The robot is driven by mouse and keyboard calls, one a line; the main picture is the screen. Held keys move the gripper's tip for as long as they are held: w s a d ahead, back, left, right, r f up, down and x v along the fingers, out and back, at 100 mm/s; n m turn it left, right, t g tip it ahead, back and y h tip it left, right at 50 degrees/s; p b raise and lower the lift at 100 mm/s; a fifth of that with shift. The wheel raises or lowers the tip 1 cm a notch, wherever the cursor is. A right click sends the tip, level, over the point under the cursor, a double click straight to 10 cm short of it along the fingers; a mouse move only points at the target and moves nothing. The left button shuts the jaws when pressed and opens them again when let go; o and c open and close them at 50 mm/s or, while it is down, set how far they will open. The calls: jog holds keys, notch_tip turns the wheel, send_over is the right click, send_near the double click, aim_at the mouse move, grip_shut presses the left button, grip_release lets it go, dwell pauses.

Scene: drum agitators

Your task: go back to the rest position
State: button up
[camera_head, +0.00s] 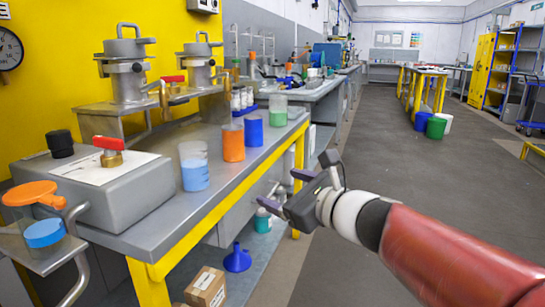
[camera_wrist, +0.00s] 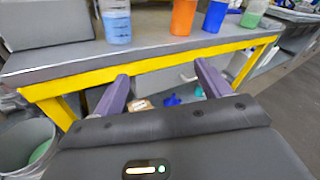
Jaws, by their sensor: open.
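My gripper (camera_head: 284,192) is open and empty. In the head view it hangs in the air in front of the bench's yellow edge, at the end of my red arm. In the wrist view its two purple fingers (camera_wrist: 165,90) stand wide apart, with nothing between them, pointing at the bench front. The gripper touches nothing that I can see.
The bench (camera_head: 232,183) holds a blue beaker (camera_head: 194,167), an orange beaker (camera_head: 233,142) and two metal drum agitators (camera_head: 128,75). A blue funnel (camera_head: 238,260) and a cardboard box (camera_head: 206,288) sit below. The floor (camera_head: 400,150) to the right is clear.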

jog(key=s+d+f+n+g+h+p, duration=0.1)
jog(key=s+d+f+n+g+h, duration=0.2)
jog(key=s+f+n, duration=0.45)
jog(key=s+d+f+n+g+h+p, duration=0.2)
jog(key=s+f+n+g+h, duration=0.15)
jog(key=s+n, duration=0.65)
jog(key=s+d+f+n+h, duration=0.3)
jog(key=s+d+n+h, duration=0.1)
jog(key=d+n, duration=0.3)
jog(key=shift+s+d+f+g, duration=0.15)
jog(key=shift+d+f+g, duration=0.1)
jog(key=shift+d+g, duration=0.15)
